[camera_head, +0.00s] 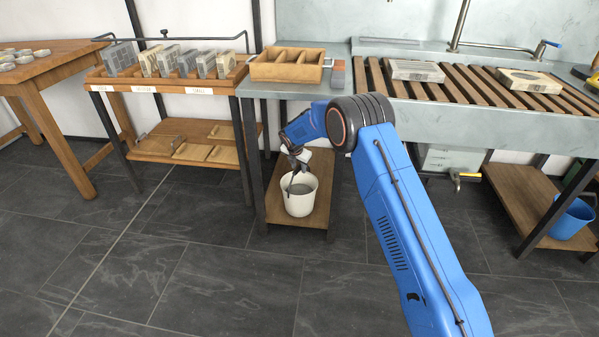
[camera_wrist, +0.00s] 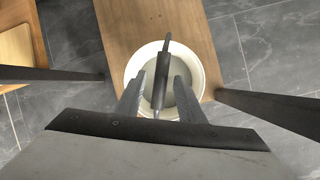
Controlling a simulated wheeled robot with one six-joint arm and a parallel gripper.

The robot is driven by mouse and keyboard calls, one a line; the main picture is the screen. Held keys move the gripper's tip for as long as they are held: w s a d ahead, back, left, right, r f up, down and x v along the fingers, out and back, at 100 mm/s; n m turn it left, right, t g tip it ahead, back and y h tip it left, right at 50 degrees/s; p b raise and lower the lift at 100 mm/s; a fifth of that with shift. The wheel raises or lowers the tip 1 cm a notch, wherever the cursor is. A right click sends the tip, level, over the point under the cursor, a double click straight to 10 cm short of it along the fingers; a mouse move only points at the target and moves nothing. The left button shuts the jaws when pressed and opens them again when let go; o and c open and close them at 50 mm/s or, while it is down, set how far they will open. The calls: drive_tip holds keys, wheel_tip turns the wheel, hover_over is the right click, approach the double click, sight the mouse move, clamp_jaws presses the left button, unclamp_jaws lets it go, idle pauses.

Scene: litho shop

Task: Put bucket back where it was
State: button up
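A white bucket (camera_head: 301,203) with grey contents stands upright on the low wooden shelf under the counter. It also shows in the wrist view (camera_wrist: 206,82), seen from above. Its raised handle (camera_wrist: 161,88), a dark bar with a thicker grip, crosses over the bucket's mouth. My gripper (camera_wrist: 160,78) reaches down over the bucket with one finger on each side of the handle. Gaps show between the handle and both fingers, so the gripper is open. In the head view my gripper (camera_head: 297,178) is small and partly overlaps the bucket's rim.
The low shelf (camera_wrist: 122,22) lies between dark table legs. A blue bucket (camera_head: 568,222) stands on another low shelf (camera_head: 522,205) at the right. A wooden caddy (camera_head: 287,66) sits on the counter above. A rack table with stones (camera_head: 172,86) stands left. The tiled floor in front is clear.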

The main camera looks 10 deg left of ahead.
drive_tip(key=v, duration=0.6)
drive_tip(key=shift+d, duration=0.1)
